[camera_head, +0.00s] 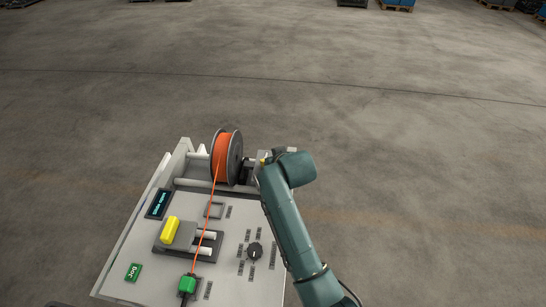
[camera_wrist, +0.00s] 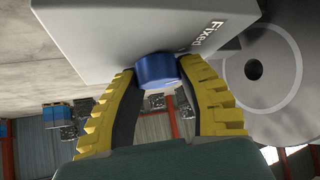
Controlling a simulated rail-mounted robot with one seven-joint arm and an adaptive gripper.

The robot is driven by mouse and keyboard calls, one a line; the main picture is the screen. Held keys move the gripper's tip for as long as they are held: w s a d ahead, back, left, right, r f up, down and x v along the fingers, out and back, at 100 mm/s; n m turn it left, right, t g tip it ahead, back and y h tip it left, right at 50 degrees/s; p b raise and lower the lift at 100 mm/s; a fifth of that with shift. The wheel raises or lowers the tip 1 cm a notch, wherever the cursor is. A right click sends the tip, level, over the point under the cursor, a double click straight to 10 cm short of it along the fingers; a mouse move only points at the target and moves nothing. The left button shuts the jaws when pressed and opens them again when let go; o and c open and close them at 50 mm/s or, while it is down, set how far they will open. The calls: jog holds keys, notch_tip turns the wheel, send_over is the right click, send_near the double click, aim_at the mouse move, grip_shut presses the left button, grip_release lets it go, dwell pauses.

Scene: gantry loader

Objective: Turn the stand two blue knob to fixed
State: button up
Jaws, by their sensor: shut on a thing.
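In the wrist view, a blue knob (camera_wrist: 157,70) sticks out of a light grey panel (camera_wrist: 110,35). Part of a label reading "Fixed" shows on the panel to the right of the knob. My gripper (camera_wrist: 157,76) has its two yellow-padded fingers on either side of the knob and is shut on it. In the head view, my gripper (camera_head: 262,160) is at the far right corner of the machine and largely hidden by my arm. The blue knob is hidden there. Any pointer mark on the knob cannot be made out.
A spool of orange cord (camera_head: 222,157) sits left of my gripper, its cord running to a green clamp (camera_head: 187,284). A yellow-handled block (camera_head: 171,229), a black dial (camera_head: 254,250) and a green Jog button (camera_head: 134,272) are on the white machine top (camera_head: 225,285). Open floor surrounds it.

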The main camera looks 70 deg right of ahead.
jog(key=shift+f+n+t+y+p, duration=0.15)
jog(key=shift+n+t+y+p, duration=0.15)
jog(key=shift+n, duration=0.3)
jog(key=shift+f, duration=0.1)
jog(key=o, duration=1.2)
jog(key=shift+r, duration=0.2)
jog(key=shift+s+a+r, duration=0.1)
jog(key=shift+r, duration=0.1)
jog(key=v, duration=1.1)
jog(key=shift+s+r, duration=0.1)
jog(key=shift+s, duration=0.2)
